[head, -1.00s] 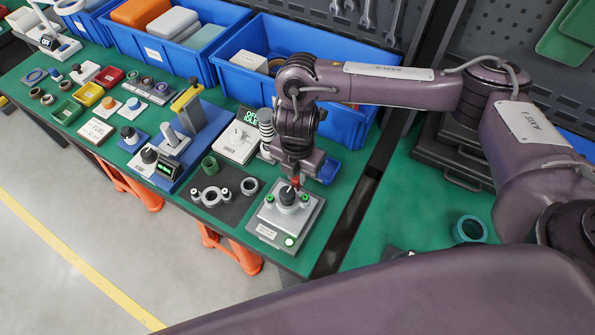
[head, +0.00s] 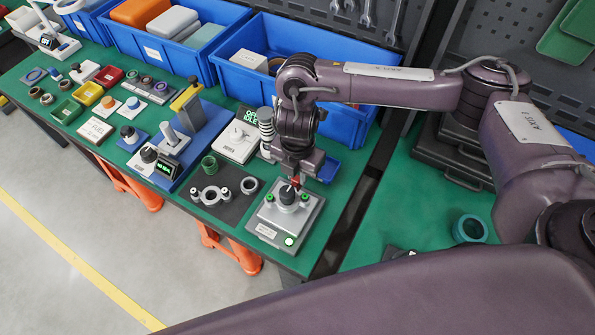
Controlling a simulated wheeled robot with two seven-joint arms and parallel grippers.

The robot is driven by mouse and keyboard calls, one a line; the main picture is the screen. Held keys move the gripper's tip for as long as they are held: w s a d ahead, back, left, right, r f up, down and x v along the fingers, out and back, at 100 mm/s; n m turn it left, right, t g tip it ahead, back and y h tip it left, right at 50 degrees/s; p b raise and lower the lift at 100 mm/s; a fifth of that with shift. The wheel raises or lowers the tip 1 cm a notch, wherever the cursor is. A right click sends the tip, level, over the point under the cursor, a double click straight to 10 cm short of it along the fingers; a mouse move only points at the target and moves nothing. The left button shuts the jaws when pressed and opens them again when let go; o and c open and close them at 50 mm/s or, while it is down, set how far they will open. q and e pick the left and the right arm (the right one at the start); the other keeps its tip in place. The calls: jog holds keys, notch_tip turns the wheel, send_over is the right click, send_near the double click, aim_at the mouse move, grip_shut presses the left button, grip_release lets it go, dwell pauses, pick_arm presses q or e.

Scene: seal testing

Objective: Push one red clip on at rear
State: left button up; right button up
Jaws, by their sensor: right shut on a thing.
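A grey test fixture (head: 268,232) stands near the front right of the green bench, with a dark round part (head: 288,196) at its middle and green-topped posts (head: 270,198) at its sides. My right gripper (head: 295,181) points down at the rear of this dark part. It is shut on a small red clip (head: 296,181), which shows between the fingertips right by the rear of the part. Whether the clip is seated cannot be told, as the gripper hides most of it. My left gripper is not in view.
A dark mat (head: 225,207) with metal rings lies left of the fixture. A white box with a lever (head: 238,142) and a blue tray (head: 327,170) stand behind. Blue bins (head: 230,78) line the back. A teal ring (head: 469,228) lies at right.

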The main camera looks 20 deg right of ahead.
jog(key=shift+f+b, duration=1)
jog(key=shift+f, duration=0.55)
jog(key=o, duration=1)
jog(key=shift+r, duration=0.1)
notch_tip(320, 180, up, 7)
jog(key=p, duration=0.7)
dwell(0.5)
jog(key=shift+s, duration=0.1)
